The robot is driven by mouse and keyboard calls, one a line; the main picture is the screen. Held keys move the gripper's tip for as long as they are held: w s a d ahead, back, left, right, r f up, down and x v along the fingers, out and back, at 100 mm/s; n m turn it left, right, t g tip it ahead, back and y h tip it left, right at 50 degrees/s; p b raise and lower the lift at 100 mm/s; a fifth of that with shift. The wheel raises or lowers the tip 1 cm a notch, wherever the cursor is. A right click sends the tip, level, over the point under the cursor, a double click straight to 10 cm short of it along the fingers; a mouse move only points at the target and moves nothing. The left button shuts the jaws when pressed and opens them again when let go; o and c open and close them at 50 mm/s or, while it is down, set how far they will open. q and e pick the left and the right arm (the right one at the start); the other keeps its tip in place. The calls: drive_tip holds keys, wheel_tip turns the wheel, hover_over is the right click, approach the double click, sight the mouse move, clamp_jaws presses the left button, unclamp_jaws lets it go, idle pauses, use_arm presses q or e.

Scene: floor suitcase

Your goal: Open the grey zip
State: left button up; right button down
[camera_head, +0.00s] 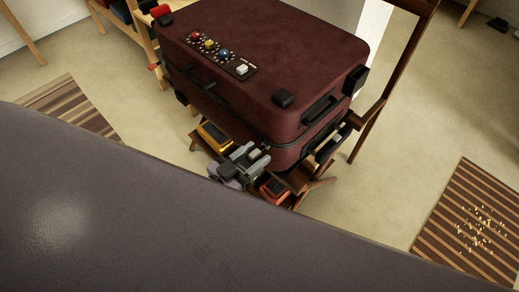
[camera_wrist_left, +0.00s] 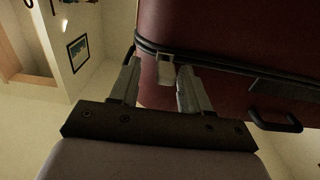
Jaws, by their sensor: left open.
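The dark red suitcase (camera_head: 270,55) lies shut on a wooden stand, and its side fills the upper right of the left wrist view (camera_wrist_left: 230,30). A dark zip band (camera_wrist_left: 190,56) runs along its side. A small grey zip pull (camera_wrist_left: 166,70) hangs from this band. My left gripper (camera_wrist_left: 160,78) is open, with one finger on each side of the pull; I cannot tell whether they touch it. In the head view my left gripper (camera_head: 252,158) is at the suitcase's front lower edge, where the pull is hard to make out. My right gripper is not in view.
A panel with coloured knobs (camera_head: 212,45) is on the suitcase top. A yellow item (camera_head: 213,136) and an orange item (camera_head: 275,190) sit on the stand below, close to my left gripper. A dark wooden frame (camera_head: 395,75) stands right of the suitcase. A striped mat (camera_head: 470,222) lies right.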

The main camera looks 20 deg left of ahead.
use_arm(q)
drive_tip(key=shift+v, duration=2.35)
drive_tip(key=n+g+y+p, duration=0.2)
drive_tip(key=g+y+p, duration=0.35)
drive_tip(key=p, duration=0.75)
approach(252, 159)
drive_tip(key=s+a+r, duration=0.1)
drive_tip(key=s+a, duration=0.1)
drive_tip(key=s, duration=0.1)
drive_tip(key=shift+s+a+r+g+h, duration=0.15)
drive_tip(key=shift+s+a+g+h, duration=0.05)
drive_tip(key=shift+g+h, duration=0.15)
